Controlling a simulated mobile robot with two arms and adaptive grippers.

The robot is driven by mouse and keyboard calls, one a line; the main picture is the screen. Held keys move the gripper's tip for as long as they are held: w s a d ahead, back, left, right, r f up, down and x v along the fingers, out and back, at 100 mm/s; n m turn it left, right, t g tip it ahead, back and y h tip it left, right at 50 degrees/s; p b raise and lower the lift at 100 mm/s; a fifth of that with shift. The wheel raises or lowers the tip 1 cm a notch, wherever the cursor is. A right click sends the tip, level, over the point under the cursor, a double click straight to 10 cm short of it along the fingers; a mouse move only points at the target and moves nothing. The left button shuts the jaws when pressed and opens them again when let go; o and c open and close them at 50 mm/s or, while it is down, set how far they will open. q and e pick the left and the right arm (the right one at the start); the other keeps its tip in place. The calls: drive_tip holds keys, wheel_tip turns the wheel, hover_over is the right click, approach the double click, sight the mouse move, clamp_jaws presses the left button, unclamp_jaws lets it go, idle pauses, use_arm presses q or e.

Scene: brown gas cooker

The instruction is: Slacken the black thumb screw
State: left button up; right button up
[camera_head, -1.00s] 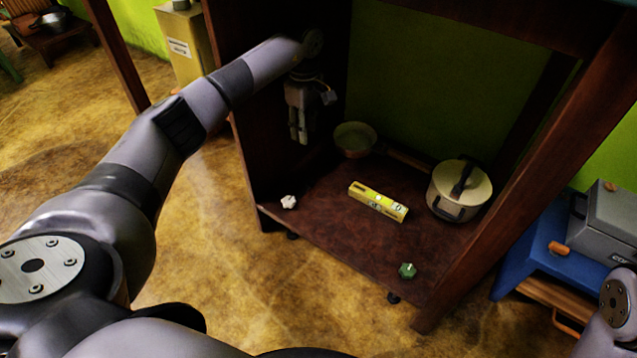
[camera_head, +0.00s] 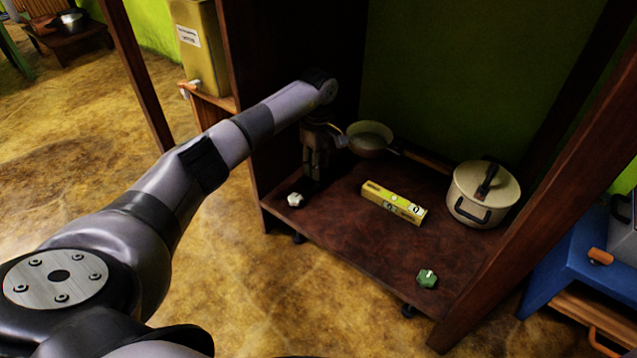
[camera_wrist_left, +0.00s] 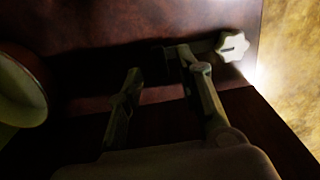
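My left gripper (camera_head: 315,172) points down inside the cabinet, low over the left back part of the shelf. In the left wrist view the gripper (camera_wrist_left: 160,65) is open, its two fingers apart. A dark shape (camera_wrist_left: 173,66) shows between the fingertips, close to the right finger. It may be the black thumb screw, but the shadow is too deep to be sure, and I cannot tell whether a finger touches it. In the head view I cannot make out the black thumb screw; the gripper may hide it. My right gripper is not in view.
A white knob (camera_head: 295,200) stands near the shelf's front left edge, and a green knob (camera_head: 427,279) near its front right. A yellow level (camera_head: 393,202), a pan (camera_head: 370,138) and a lidded pot (camera_head: 483,196) also occupy the shelf (camera_head: 355,245). The front middle is clear.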

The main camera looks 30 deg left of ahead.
use_arm(q)
drive_tip(key=shift+f+b, duration=0.7)
drive_tip(key=shift+f, duration=1.05)
drive_tip(key=shift+c, duration=0.5)
clamp_jaws()
